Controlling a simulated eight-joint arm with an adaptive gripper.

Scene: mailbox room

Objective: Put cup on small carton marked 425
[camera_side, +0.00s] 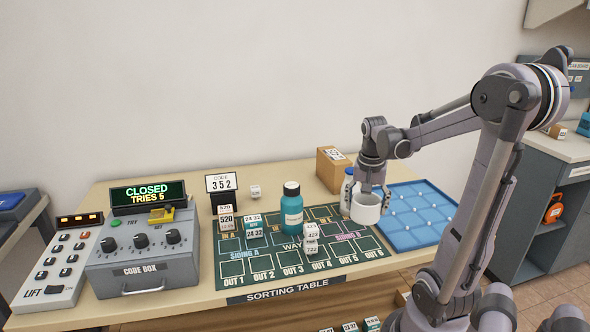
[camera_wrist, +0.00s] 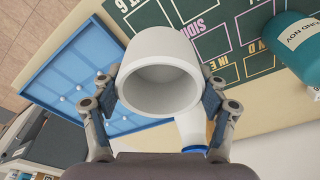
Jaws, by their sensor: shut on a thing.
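The white cup (camera_side: 366,210) is between the fingers of my gripper (camera_side: 371,188), at the right end of the green sorting mat near the blue tray. In the wrist view the cup (camera_wrist: 160,48) has its open mouth toward the camera, and the gripper (camera_wrist: 160,95) has a finger against each side. Small white cartons stand in a stack (camera_side: 311,238) in the middle of the mat; the top label looks like 42-something, but its last digit is unclear. I cannot tell for sure which carton is marked 425.
A teal bottle (camera_side: 292,210) stands behind the stack. A white bottle with a blue cap (camera_side: 347,188) is close beside the cup. Other cartons (camera_side: 226,217) stand left. A brown box (camera_side: 333,168) is at the back. The blue tray (camera_side: 410,222) lies right; the code box (camera_side: 145,258) is left.

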